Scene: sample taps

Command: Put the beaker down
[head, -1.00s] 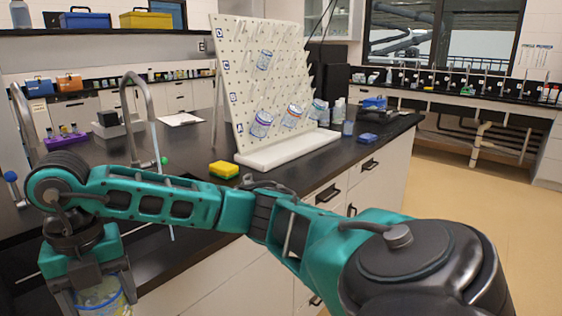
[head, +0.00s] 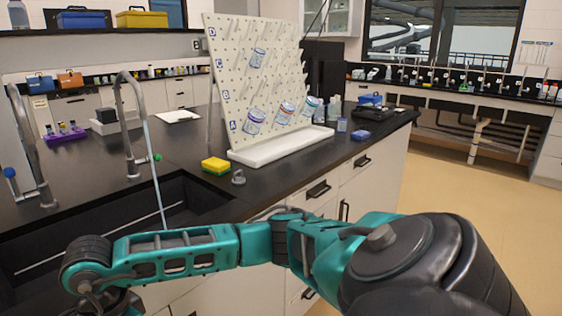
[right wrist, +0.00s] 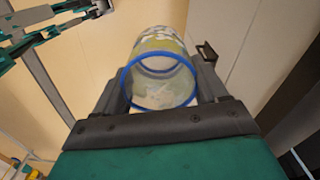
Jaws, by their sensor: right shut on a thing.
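The beaker (right wrist: 165,42) is clear with a blue rim and shows yellowish and grey-white patches through its wall. In the right wrist view its blue-rimmed opening faces the camera. My right gripper (right wrist: 163,88) is shut on it, one finger on each side. In the head view my right arm reaches across the front of the counter to the lower left; its gripper and the beaker are below the picture edge. Teal and grey parts, probably of my left arm, show at the upper left of the right wrist view; I cannot make out the jaw state.
The black counter (head: 290,172) has a sink (head: 90,232) with a thin stream under the tap (head: 130,130). A yellow-green sponge (head: 215,165) and a small grey object (head: 238,177) lie beside it. A white pegboard rack (head: 255,90) holds several beakers.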

